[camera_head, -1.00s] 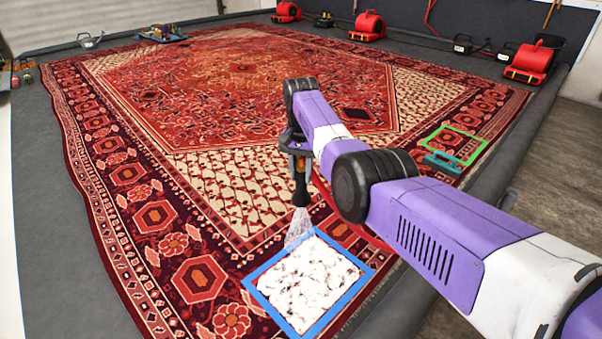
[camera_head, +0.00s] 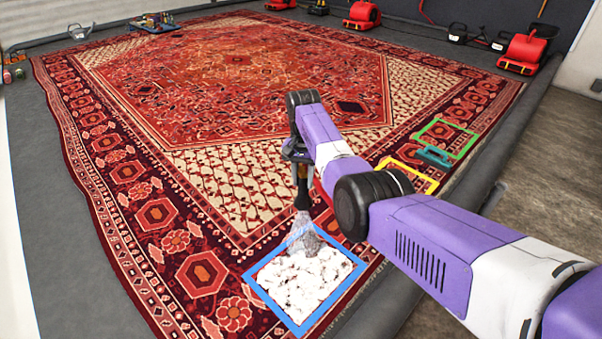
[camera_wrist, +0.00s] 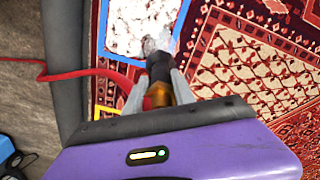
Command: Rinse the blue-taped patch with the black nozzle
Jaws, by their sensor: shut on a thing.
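My gripper (camera_head: 299,158) is shut on the black nozzle (camera_head: 302,190), which points down over the near part of the rug. The nozzle (camera_wrist: 160,68) also shows in the wrist view, with an orange-brown part between my fingers. Spray fans from its tip onto the far edge of the blue-taped patch (camera_head: 257,287). White foam (camera_head: 305,283) covers most of the patch inside the blue tape. The foam and tape also show at the top of the wrist view.
A yellow-taped patch (camera_head: 433,187) and a green-taped patch (camera_head: 464,153) lie on the rug's right border. A teal tool (camera_head: 434,157) lies by the green tape. A red hose (camera_wrist: 70,76) runs to the nozzle. Red blowers (camera_head: 522,54) stand along the back.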

